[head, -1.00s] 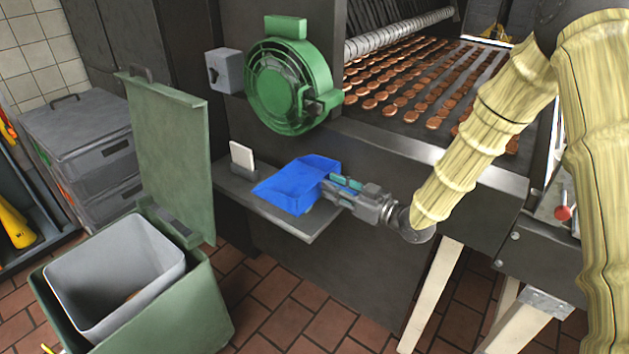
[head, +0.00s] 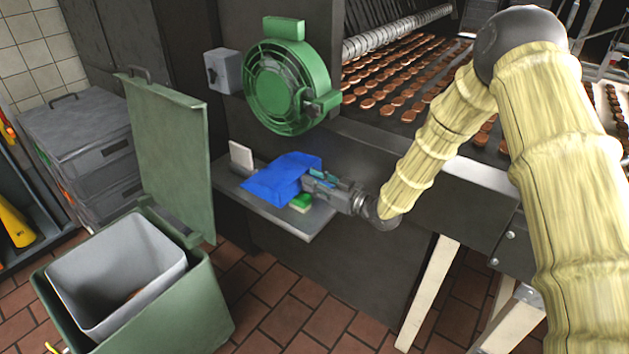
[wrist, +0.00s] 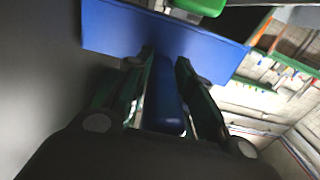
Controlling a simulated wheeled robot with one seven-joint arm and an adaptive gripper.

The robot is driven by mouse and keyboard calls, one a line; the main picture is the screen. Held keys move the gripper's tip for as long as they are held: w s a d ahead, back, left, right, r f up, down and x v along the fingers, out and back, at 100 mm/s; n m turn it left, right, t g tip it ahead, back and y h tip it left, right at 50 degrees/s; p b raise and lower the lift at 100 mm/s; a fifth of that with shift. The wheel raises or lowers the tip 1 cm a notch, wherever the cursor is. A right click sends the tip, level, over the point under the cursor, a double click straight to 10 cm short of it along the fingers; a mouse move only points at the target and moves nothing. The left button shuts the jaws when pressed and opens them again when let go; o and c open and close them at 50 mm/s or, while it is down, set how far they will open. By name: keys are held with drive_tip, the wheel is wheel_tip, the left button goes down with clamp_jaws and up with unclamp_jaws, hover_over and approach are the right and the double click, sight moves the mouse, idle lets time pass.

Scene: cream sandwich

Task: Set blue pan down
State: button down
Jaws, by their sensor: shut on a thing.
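The blue pan (head: 277,178) is a dustpan-like scoop, tilted, over the small grey shelf (head: 312,222) on the side of the machine. My gripper (head: 318,184) is shut on its handle, at the pan's right side. In the wrist view the blue handle (wrist: 167,105) lies between my two fingers, with the wide pan (wrist: 150,38) beyond them. A green and white item (head: 301,202) lies on the shelf below the pan and gripper. I cannot tell whether the pan's edge touches the shelf.
A white card-like block (head: 241,156) stands at the shelf's back left. An open green bin (head: 170,310) with a grey liner stands at front left, its lid (head: 170,150) upright near the shelf. The green round housing (head: 288,90) is above the shelf.

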drive_tip(key=shift+f+b, duration=0.4)
drive_tip(key=shift+f, duration=0.2)
drive_tip(key=c, duration=1.3)
unclamp_jaws()
drive_tip(key=shift+o, duration=0.2)
drive_tip(key=shift+r, duration=0.1)
drive_tip(key=shift+r+p, duration=0.55)
drive_tip(key=shift+r, duration=0.05)
drive_tip(key=b+v, duration=0.1)
drive_tip(key=v, duration=1.1)
drive_tip(key=shift+b, duration=0.4)
